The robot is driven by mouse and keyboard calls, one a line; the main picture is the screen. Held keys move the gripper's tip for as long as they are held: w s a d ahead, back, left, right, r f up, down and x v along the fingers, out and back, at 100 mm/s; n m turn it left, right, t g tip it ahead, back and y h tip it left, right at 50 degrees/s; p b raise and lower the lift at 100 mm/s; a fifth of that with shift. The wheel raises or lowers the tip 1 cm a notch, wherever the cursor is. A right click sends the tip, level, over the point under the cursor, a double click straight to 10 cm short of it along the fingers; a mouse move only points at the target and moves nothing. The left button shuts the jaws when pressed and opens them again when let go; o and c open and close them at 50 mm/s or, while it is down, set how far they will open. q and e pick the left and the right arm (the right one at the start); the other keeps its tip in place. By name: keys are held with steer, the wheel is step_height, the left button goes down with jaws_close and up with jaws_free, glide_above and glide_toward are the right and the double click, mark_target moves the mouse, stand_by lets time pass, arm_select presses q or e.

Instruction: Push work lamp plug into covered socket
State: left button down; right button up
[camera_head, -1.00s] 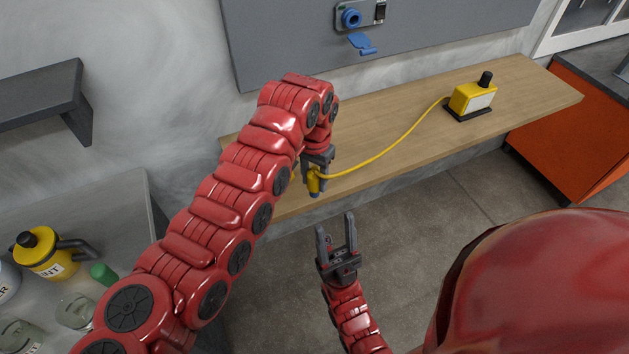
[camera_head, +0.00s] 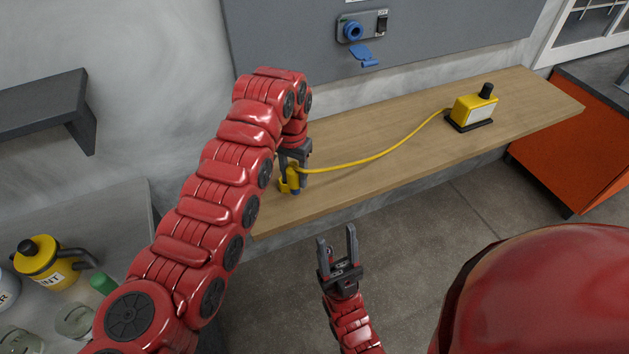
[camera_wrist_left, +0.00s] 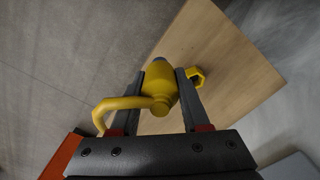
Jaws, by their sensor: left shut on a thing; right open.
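My left gripper (camera_head: 294,165) is shut on the yellow plug (camera_head: 291,178), held over the left end of the wooden shelf. In the left wrist view the plug (camera_wrist_left: 160,86) sits between the fingers, its grey-blue tip pointing away from the wrist. A yellow cable (camera_head: 375,157) runs from the plug to the yellow work lamp (camera_head: 473,106) on the shelf. The blue round socket (camera_head: 352,31) is on a grey wall plate, with its blue cover (camera_head: 365,56) hanging open below it. The plug is apart from the socket. My right gripper (camera_head: 337,244) is open and empty, lower in the view.
The wooden shelf (camera_head: 410,140) is mostly clear between plug and lamp. A dark switch (camera_head: 382,24) is beside the socket. A dark wall shelf (camera_head: 45,105) is at left. A yellow jug (camera_head: 40,258) and jars stand on the lower-left counter. An orange cabinet (camera_head: 570,140) is at right.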

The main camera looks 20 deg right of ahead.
arm_select(q)
steer(key=w+a+r+n, duration=0.1)
steer(key=w+a+n, duration=0.1)
steer(key=w+a, duration=0.2)
steer(key=w+a+r+n, duration=0.2)
steer(key=w+a, duration=0.2)
steer(key=a, duration=0.6)
steer(key=shift+w+b, duration=0.2)
steer(key=shift+b, duration=0.15)
steer(key=shift+a, duration=0.3)
steer(key=shift+w+a, duration=0.25)
steer(key=shift+a, duration=0.05)
steer(key=shift+a+r+n, duration=0.1)
steer(key=shift+a+n, duration=0.05)
steer(key=shift+n, duration=0.15)
steer(key=shift+w+a+r, duration=0.15)
steer(key=shift+a+r, duration=0.05)
steer(key=shift+a, duration=0.5)
